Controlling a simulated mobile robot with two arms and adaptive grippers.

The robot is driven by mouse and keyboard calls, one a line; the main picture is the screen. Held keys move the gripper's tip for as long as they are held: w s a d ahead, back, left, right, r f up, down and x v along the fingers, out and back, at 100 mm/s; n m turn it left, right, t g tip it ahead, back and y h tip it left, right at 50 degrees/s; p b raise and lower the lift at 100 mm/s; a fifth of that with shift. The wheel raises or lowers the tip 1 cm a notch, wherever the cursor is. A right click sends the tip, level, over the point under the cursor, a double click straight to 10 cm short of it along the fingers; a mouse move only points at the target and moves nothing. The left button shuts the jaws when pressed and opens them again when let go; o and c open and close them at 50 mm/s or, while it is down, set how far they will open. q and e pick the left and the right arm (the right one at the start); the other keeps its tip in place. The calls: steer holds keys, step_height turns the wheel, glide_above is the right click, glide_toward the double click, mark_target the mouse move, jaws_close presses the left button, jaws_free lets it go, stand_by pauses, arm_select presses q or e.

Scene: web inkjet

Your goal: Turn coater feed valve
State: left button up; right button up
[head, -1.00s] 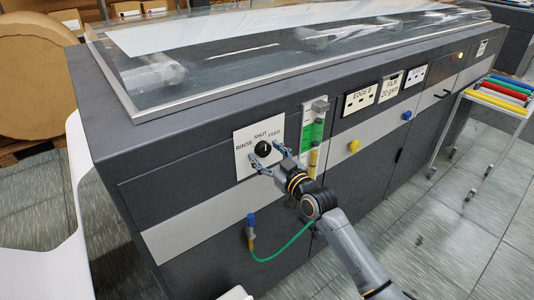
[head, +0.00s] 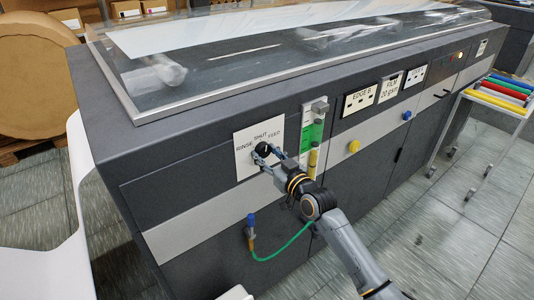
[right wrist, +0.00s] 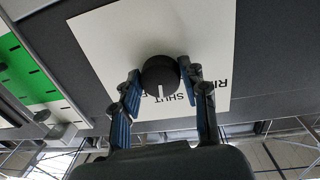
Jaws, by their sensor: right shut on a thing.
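The feed valve is a round black knob (head: 263,149) on a white panel (head: 250,170) lettered RINSE, SHUT and FEED on the coater's front. My right gripper (head: 262,157) is at the knob, its fingers on either side. In the right wrist view the knob (right wrist: 159,74) sits between the two blue-padded fingertips (right wrist: 160,80), which are shut on it. There the panel is upside down, and a white mark on the knob points down, near the SHUT lettering. The FEED lettering is mostly hidden by a finger. My left gripper is not in view.
Right of the panel is a green-backed gauge (head: 312,130) with a yellow part below it. A green hose (head: 285,247) with a blue-topped fitting hangs below. A yellow knob (head: 353,146) and a blue knob (head: 407,115) are further right. A trolley (head: 490,105) with coloured rods stands at far right.

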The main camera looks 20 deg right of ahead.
steer(key=m+p, duration=0.2)
steer(key=m, duration=0.3)
steer(key=shift+r, duration=0.15)
steer(key=m+p, duration=0.1)
steer(key=m, duration=0.3)
steer(key=shift+a+m+g, duration=0.1)
steer(key=shift+m+g, duration=0.2)
steer(key=shift+g, duration=0.1)
steer(key=o, duration=1.1)
steer(key=shift+o, duration=0.2)
steer(key=shift+s, duration=0.2)
steer(key=f+v, duration=0.1)
steer(key=v, duration=1)
steer(key=shift+s+d+r, duration=0.25)
steer(key=shift+s+r, duration=0.05)
steer(key=shift+r, duration=0.2)
